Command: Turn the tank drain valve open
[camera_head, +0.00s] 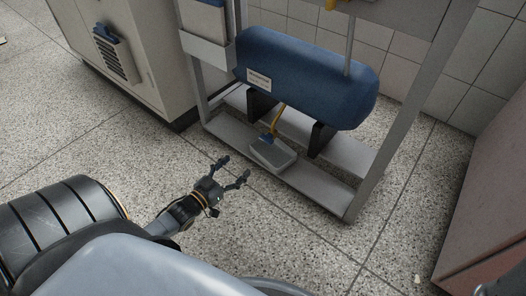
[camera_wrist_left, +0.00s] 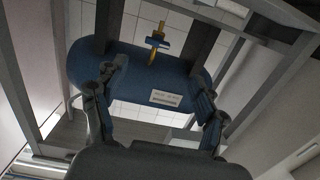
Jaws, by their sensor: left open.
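The blue tank (camera_head: 305,75) lies horizontally in a grey metal frame, with a white label near its left end. Its drain valve (camera_head: 276,122) is a yellow pipe hanging below the tank, with a small blue part low on it. A shallow grey tray (camera_head: 273,154) sits under the pipe. My left gripper (camera_head: 235,168) is open and empty, in front of the frame and short of the valve. In the left wrist view, the tank (camera_wrist_left: 135,68) and yellow valve (camera_wrist_left: 153,57) appear upside down beyond the open fingers (camera_wrist_left: 158,100). The exact handle angle is unclear.
Two dark supports (camera_head: 323,138) hold the tank on either side of the valve. The frame's right post (camera_head: 398,135) and low shelf (camera_head: 225,128) border the space. A beige cabinet (camera_head: 150,60) stands left and a reddish cabinet (camera_head: 495,190) right. The speckled floor in front is clear.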

